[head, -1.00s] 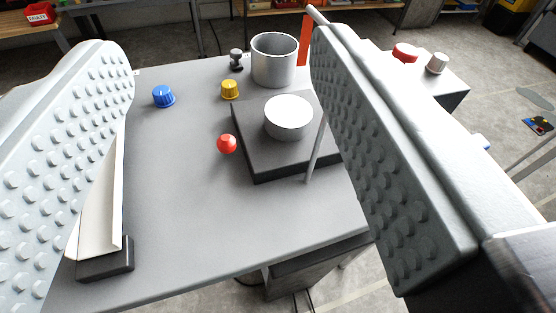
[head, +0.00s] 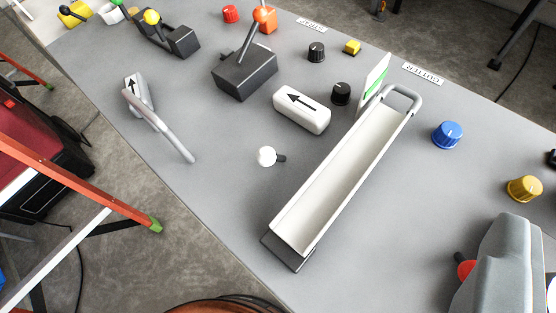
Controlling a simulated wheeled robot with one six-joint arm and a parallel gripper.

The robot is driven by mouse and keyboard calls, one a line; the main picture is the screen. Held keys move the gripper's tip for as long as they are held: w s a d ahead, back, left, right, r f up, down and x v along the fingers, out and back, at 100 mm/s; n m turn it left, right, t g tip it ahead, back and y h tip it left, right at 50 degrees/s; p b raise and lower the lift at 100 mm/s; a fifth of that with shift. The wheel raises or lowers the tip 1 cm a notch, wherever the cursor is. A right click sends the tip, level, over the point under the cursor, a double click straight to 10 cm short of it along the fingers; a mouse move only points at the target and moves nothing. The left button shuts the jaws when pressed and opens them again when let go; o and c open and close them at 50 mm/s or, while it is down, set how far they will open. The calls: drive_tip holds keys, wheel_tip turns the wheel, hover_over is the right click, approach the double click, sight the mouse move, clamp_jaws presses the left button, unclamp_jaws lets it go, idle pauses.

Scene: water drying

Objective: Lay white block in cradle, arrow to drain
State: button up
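The white block (head: 302,109) lies on the grey table with a black arrow on its top pointing to the upper left in the picture. Beside it, to the right and apart, a long white open channel (head: 340,180) runs diagonally, with a grey loop handle at its far end and a dark foot at its near end; its bare trough is empty. I cannot tell for sure whether this channel is the cradle, and no drain is marked. One finger of my gripper (head: 505,268) shows at the lower right, away from the block; its other finger is out of view.
A white ball knob (head: 267,156) stands near the channel. A grey lever (head: 160,128) with an arrow plate is at the left. A dark box with an orange-knobbed stick (head: 245,72) is behind the block.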

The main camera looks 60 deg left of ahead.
drive_tip(key=w+a+f+n+g+y, duration=0.1)
drive_tip(key=w+a+f+n+g, duration=0.1)
drive_tip(key=w+a+n+g, duration=0.75)
drive_tip(key=n+g, duration=0.4)
drive_tip(key=n, duration=0.2)
approach(302, 102)
drive_tip(key=x, duration=0.3)
drive_tip(key=shift+s+a+f, duration=0.2)
drive_tip(key=shift+s+a, duration=0.15)
drive_tip(key=shift+a, duration=0.05)
drive_tip(key=shift+m, duration=0.25)
drive_tip(key=shift+w+d+x, duration=0.1)
drive_tip(key=shift+d+x, duration=0.05)
drive_tip(key=shift+x, duration=1.15)
drive_tip(key=shift+w+d+x, duration=0.1)
drive_tip(key=shift+w+x, duration=0.05)
drive_tip(key=shift+x, duration=1.15)
drive_tip(key=shift+f, duration=0.35)
drive_tip(key=c, duration=1.2)
drive_tip(key=shift+o, duration=0.2)
drive_tip(key=shift+r, duration=0.1)
